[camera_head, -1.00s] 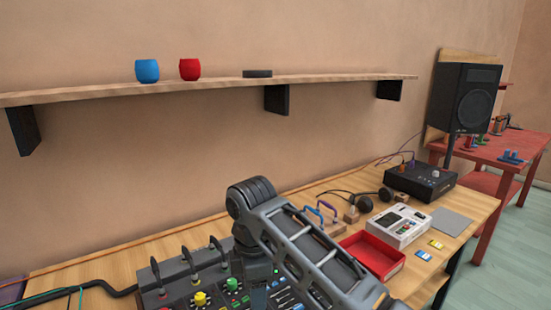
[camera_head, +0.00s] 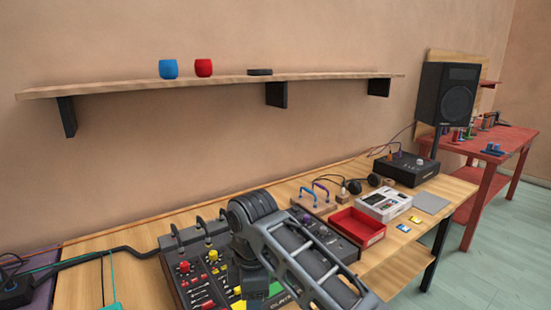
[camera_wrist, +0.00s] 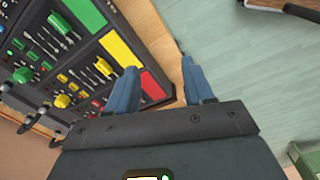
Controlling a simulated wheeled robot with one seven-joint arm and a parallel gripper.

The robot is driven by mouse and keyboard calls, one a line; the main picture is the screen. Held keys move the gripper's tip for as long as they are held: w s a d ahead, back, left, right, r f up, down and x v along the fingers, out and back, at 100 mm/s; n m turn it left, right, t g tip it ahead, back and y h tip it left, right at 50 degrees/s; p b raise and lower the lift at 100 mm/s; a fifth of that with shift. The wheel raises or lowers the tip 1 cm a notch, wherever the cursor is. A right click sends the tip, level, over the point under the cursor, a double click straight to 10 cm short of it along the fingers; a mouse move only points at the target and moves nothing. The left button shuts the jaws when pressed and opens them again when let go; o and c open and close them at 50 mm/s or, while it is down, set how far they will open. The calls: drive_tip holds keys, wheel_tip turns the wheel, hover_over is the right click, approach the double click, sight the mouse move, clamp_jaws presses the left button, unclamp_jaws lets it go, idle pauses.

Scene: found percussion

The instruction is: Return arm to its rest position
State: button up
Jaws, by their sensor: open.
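My arm (camera_head: 295,250) shows in the head view, folded in front of the mixer with its elbow at the mixer's back edge. In the wrist view my gripper (camera_wrist: 162,82) is open, its two blue-grey fingers apart with nothing between them. The fingers point over the front edge of the wooden table, with the mixer (camera_wrist: 70,60) on the left and the floor on the right. The gripper itself is hidden in the head view.
A red tray (camera_head: 357,228), a white device (camera_head: 383,204) and a black box (camera_head: 406,170) stand right of the mixer (camera_head: 190,270). Pale green floor (camera_wrist: 235,50) is open beyond the table edge.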

drive_tip(key=s+a+f+m+t+y, duration=0.2)
drive_tip(key=s+a+f+m+y, duration=0.25)
drive_tip(key=s+f, duration=0.6)
drive_tip(key=s+d+f+m+t+y, duration=0.1)
drive_tip(key=s+d+f+m+t, duration=0.15)
drive_tip(key=s+m, duration=0.2)
drive_tip(key=s+d+f+m+t+y, duration=0.1)
drive_tip(key=s+d+f+m+t, duration=0.1)
drive_tip(key=s+d+m+t, duration=0.3)
drive_tip(key=s+d+r+m+t+h, duration=0.1)
drive_tip(key=s+d+r+m+h, duration=0.15)
drive_tip(key=s+d, duration=0.4)
drive_tip(key=s+d+r+m+t+h, duration=0.1)
drive_tip(key=s+d+r+m+h, duration=0.15)
drive_tip(key=s+d, duration=0.45)
drive_tip(key=s+d+r+t+h, duration=0.1)
drive_tip(key=s+d+r, duration=0.4)
drive_tip(key=r, duration=0.3)
drive_tip(key=s+d+r+m+t+h, duration=0.1)
drive_tip(key=s+d+r+t, duration=0.1)
drive_tip(key=s+d+r, duration=0.3)
wheel_tip(320, 180, up, 3)
drive_tip(key=shift+s+f+m, duration=0.15)
drive_tip(key=shift+s+m, duration=0.15)
drive_tip(key=shift+s, duration=0.8)
